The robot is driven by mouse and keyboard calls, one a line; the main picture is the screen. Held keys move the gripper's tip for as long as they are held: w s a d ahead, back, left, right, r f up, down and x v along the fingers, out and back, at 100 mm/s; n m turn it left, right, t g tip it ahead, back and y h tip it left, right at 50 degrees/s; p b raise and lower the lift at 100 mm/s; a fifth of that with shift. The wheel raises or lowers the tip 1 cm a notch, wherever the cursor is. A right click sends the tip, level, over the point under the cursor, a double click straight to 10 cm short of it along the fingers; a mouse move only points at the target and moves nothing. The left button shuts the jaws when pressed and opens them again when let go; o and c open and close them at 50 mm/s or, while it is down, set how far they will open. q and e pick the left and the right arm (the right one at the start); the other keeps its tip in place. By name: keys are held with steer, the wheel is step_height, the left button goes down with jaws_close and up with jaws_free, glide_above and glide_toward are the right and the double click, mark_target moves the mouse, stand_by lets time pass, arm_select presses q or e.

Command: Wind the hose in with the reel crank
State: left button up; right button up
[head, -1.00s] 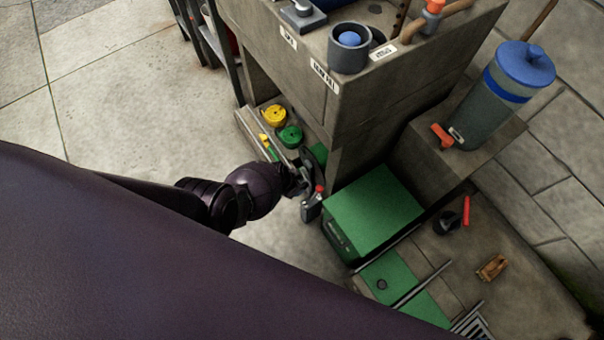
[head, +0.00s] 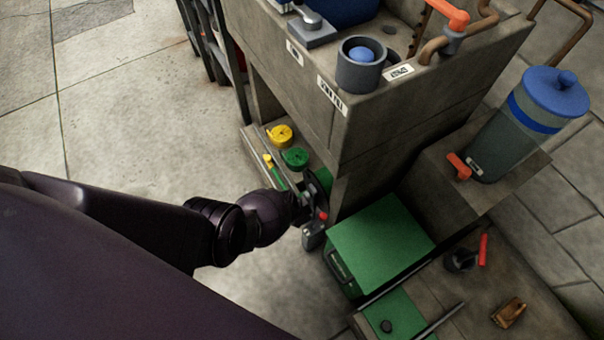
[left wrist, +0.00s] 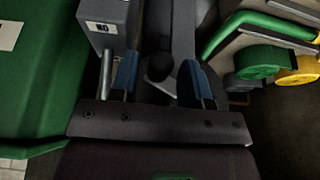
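My left gripper (head: 312,205) reaches in from the left to a dark, round, reel-like part (head: 319,188) at the low end of the stone block. A small red-tipped piece (head: 323,215) shows beside the gripper, over a grey box (head: 313,236). In the left wrist view, the gripper's two blue-padded fingers (left wrist: 158,80) are apart. A dark rounded knob or post (left wrist: 160,68) stands between them, with gaps visible at its sides. I cannot tell whether it is the crank handle. A green curved strip (left wrist: 268,22) lies at upper right; I cannot tell if it is the hose. My right gripper is not in view.
A green box (head: 380,243) stands close right of the gripper. A yellow roll (head: 280,136) and a green roll (head: 295,158) sit on the low ledge behind. The stone block (head: 380,120) rises beyond. Open paving (head: 120,110) lies at left.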

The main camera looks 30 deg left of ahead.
arm_select(q)
steer(key=c, duration=0.7)
steer(key=shift+s+a+f+t+y, duration=0.1)
steer(key=shift+s+f+t+y, duration=0.05)
steer(key=shift+f+t+y, duration=0.45)
steer(key=shift+c, duration=0.2)
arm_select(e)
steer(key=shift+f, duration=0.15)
arm_select(q)
steer(key=shift+y+b, duration=0.4)
steer(key=shift+y, duration=0.1)
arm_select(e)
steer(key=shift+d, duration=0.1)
arm_select(q)
steer(key=o, duration=0.9)
steer(key=shift+r, duration=0.2)
